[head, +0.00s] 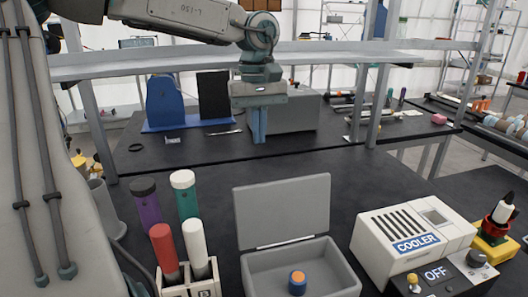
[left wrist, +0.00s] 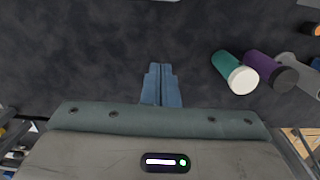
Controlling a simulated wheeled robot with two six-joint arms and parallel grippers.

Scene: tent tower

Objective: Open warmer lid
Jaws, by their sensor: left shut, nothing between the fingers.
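A grey box (head: 262,276), which I take to be the warmer, stands at the front of the dark table; I see no label on it. Its flat grey lid (head: 283,207) is raised and stands nearly upright at the back edge. An orange-topped blue cylinder (head: 297,283) is inside the box. My left gripper (head: 259,140) is above the table behind the lid, pointing down, apart from the lid. Its blue fingers are shut and empty, also in the left wrist view (left wrist: 162,70). My right gripper is not in view.
A white cooler (head: 378,235) and an OFF switch box (head: 440,277) stand right of the box. Purple (head: 147,205) and green (head: 187,200) tubes and a rack (head: 188,287) with red and white tubes stand left. Another grey box (head: 298,114) sits behind my gripper, under a shelf (head: 330,58).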

